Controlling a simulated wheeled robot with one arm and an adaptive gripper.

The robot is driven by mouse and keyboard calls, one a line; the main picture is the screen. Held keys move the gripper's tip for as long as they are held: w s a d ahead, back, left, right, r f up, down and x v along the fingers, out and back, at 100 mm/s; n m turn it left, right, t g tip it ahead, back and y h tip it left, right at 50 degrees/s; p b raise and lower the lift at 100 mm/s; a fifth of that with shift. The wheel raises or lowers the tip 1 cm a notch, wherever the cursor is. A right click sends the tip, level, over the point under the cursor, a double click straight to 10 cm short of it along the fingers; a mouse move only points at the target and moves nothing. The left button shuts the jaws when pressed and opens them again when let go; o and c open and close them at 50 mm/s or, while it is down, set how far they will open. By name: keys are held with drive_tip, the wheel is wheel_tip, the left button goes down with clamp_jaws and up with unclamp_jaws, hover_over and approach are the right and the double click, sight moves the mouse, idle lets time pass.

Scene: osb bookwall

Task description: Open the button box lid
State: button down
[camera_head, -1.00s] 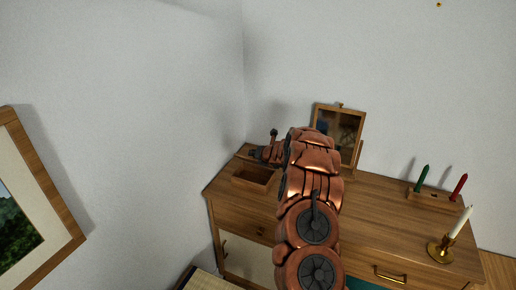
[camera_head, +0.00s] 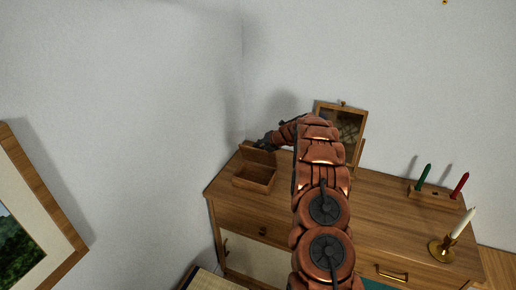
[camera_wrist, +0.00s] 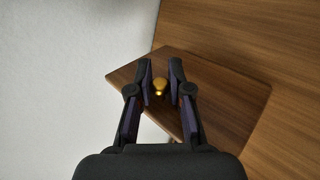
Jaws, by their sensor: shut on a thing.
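The button box (camera_head: 254,183) is a small wooden box at the back left of the dresser top in the head view. Its lid (camera_head: 258,156) stands raised at the box's back edge, so the box is open. My gripper (camera_head: 266,143) is at the lid's upper edge. In the wrist view, my gripper (camera_wrist: 160,82) has its two fingers on either side of a small golden knob (camera_wrist: 159,87) on the dark wooden lid (camera_wrist: 205,75) and is shut on it. The box's inside is only partly visible in the head view.
The dresser top (camera_head: 385,215) carries a framed mirror (camera_head: 345,124) behind my arm. A candle holder with green and red candles (camera_head: 432,197) and a brass candlestick (camera_head: 441,249) stand at right. A wall is close on the left, with a framed picture (camera_head: 45,195).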

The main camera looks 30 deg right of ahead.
drive_tip(key=shift+d, duration=0.25)
idle(0.4)
drive_tip(key=c, duration=1.1)
unclamp_jaws()
drive_tip(key=shift+w, duration=0.1)
drive_tip(key=shift+s+r, duration=0.2)
drive_tip(key=shift+r, duration=0.05)
drive_tip(key=v, duration=1.1)
drive_tip(key=shift+s+d+r, duration=0.1)
drive_tip(key=shift+d+r, duration=0.05)
drive_tip(key=shift+d, duration=0.05)
